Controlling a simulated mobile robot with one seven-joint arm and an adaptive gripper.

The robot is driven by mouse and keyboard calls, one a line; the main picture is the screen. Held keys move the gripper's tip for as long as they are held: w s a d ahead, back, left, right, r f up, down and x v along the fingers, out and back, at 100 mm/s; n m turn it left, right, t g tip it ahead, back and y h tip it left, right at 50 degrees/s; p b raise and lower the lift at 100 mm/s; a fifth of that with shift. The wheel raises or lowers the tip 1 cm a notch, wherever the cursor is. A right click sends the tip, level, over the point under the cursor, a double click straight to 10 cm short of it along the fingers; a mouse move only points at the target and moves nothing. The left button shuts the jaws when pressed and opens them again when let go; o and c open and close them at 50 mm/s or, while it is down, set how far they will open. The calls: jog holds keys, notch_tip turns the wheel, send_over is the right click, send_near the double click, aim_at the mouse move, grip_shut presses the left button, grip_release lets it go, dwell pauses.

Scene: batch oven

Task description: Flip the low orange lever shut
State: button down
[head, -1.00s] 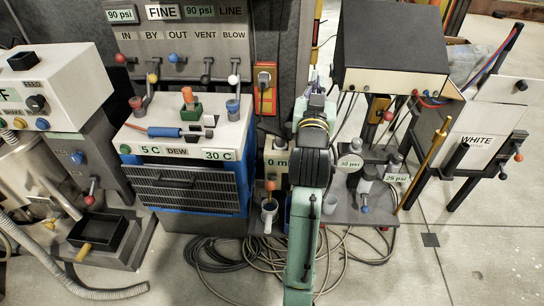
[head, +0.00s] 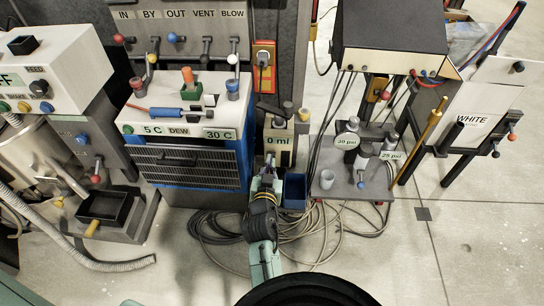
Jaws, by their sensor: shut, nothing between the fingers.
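My gripper (head: 270,161) is in the middle of the head view, just below the box marked 0 ml (head: 279,133). It points away from me and is small, with its fingertips close together and nothing seen between them. The low orange lever is not clearly visible; the arm and gripper cover the area under the 0 ml box, where a small orange knob showed earlier. Whether my gripper touches the lever cannot be told. Another orange-tipped part (head: 512,137) shows on the white panel's stand at the right, and an orange knob (head: 187,75) stands on the dryer.
The blue-sided dryer (head: 190,160) stands left of my gripper. A blue bin (head: 295,192) and a grey cup (head: 328,181) are right of it. Loose hoses (head: 217,226) lie on the floor below. Open floor (head: 400,260) is at the lower right.

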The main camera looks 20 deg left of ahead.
jog(key=p+x, duration=0.2)
jog(key=x, duration=0.7)
jog(key=shift+w+r, duration=0.1)
jog(key=shift+w, duration=0.25)
jog(key=f, duration=0.1)
jog(key=s+f, duration=0.1)
jog(key=shift+f, duration=0.3)
jog(key=shift+s+d+f, duration=0.1)
jog(key=shift+s+f, duration=0.3)
jog(key=shift+f, duration=0.25)
jog(key=shift+s+f, duration=0.1)
